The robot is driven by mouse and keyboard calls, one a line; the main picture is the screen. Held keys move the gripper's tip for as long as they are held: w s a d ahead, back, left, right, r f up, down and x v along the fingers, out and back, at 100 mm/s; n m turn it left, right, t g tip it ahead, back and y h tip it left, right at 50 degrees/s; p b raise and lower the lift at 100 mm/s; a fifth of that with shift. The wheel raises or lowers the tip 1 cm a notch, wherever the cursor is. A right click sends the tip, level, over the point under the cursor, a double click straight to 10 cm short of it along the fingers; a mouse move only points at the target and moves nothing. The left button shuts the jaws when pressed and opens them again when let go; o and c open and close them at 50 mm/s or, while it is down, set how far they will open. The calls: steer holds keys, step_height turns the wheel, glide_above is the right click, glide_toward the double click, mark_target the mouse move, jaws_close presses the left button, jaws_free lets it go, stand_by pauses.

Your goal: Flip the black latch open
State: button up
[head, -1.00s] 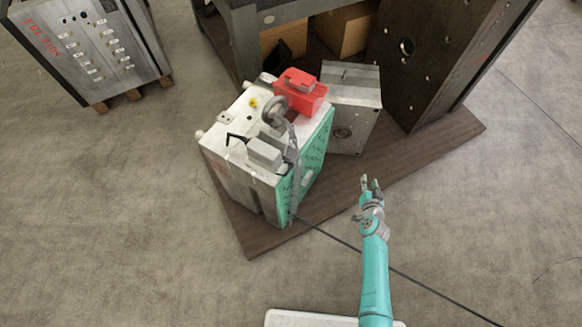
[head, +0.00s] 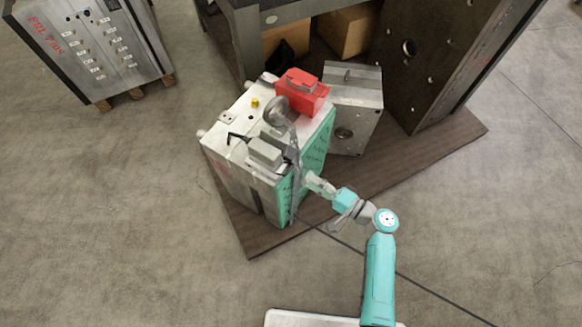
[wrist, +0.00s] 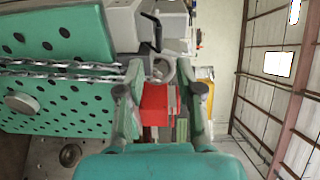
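The black latch (head: 238,137) is a thin bent black piece on the pale top of the mould base (head: 228,168), near its left edge. A black bent piece that looks like the same latch (wrist: 157,32) shows at the top of the wrist view. My gripper (head: 309,181) is at the teal right side of the mould base, apart from the latch, with the grey block between them. In the wrist view my gripper (wrist: 161,92) has its two fingers spread and nothing visibly held. I cannot tell whether it touches the teal side.
A grey block (head: 265,153), a lifting ring (head: 277,109), a hanging chain (head: 296,160) and a red box (head: 302,92) crowd the mould base. A grey block-shaped mould (head: 352,108) stands behind. The brown board (head: 400,158) has bare room at the right.

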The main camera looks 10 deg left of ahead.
mark_target(291, 168)
steer(key=x, duration=0.9)
steer(key=shift+w+f, duration=0.1)
steer(key=shift+w, duration=0.05)
jaws_close()
